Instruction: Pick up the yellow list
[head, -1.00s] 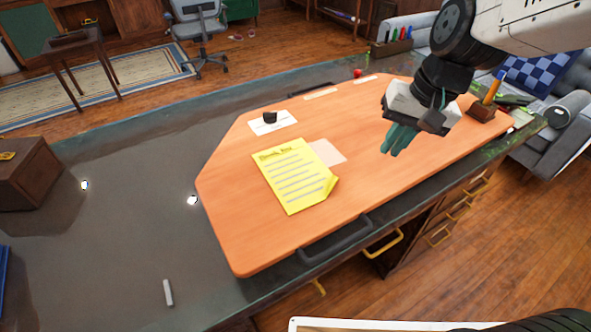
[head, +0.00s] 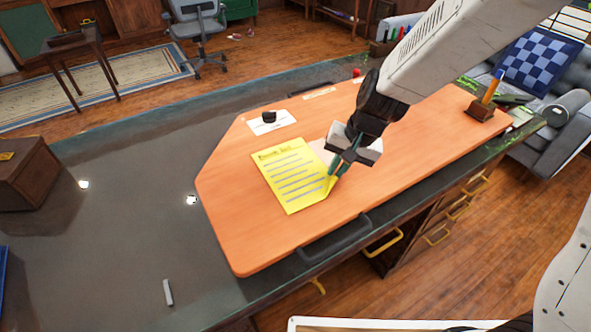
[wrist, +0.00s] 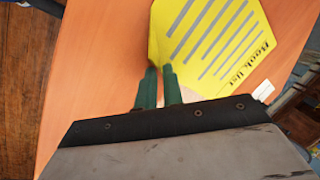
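The yellow list (head: 290,178), a sheet headed with dark writing and ruled with grey lines, lies on the orange desk mat. Its right corner is curled up and partly covered by my gripper (head: 338,167). In the wrist view the list (wrist: 215,40) spreads ahead of my fingertips. My gripper (wrist: 159,70) points down at the list's curled corner, with its two green fingers a narrow gap apart. The fingertips are at the corner's edge; I cannot tell whether any paper is between them.
The orange mat (head: 240,230) covers part of the dark desk (head: 110,240). A white card with a small black object (head: 269,117) lies behind the list. A pen holder (head: 480,110) stands at the right, and a wooden box (head: 25,175) at the left.

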